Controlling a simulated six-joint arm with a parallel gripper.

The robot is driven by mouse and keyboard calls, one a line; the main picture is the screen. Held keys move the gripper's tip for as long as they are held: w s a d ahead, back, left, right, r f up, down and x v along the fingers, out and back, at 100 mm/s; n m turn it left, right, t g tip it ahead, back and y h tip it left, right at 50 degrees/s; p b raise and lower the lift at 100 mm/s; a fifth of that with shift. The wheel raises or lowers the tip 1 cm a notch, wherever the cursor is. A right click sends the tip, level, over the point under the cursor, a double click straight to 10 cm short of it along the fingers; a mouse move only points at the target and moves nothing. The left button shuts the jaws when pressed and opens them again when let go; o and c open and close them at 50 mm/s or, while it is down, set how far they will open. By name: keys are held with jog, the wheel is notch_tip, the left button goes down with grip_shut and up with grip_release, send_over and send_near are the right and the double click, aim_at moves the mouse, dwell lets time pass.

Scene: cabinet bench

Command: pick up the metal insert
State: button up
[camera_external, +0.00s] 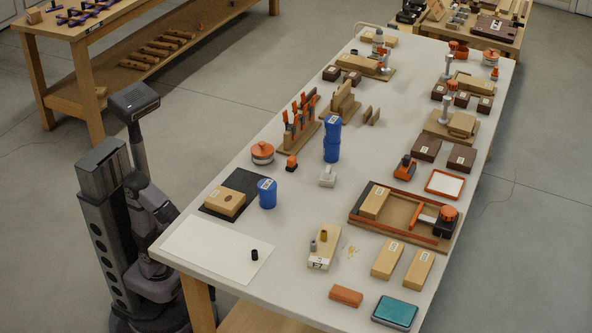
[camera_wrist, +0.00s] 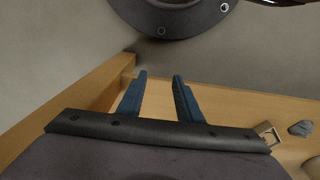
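A wooden block (camera_external: 320,260) stands on the white table, with a small grey metal-looking piece (camera_external: 313,246) and a brass-coloured piece (camera_external: 323,236) at its top. Either could be the metal insert; I cannot tell which. A short black cylinder (camera_external: 254,254) stands on a white sheet near the table's left corner. My gripper (camera_wrist: 160,77) shows in the wrist view with its two blue fingers apart and nothing between them. It faces a wooden structure and the floor, away from the tabletop pieces. In the external view my arm is folded beside the table and the fingers cannot be made out.
Blue cups (camera_external: 267,194), a tray with an orange-knobbed part (camera_external: 448,213), loose wood blocks (camera_external: 388,259) and a teal box (camera_external: 395,312) surround the wooden block. The white sheet (camera_external: 205,255) is mostly bare. The wrist view shows a wooden board (camera_wrist: 235,103) close by.

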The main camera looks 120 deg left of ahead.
jog(key=shift+c, duration=0.3)
jog(key=shift+c, duration=0.7)
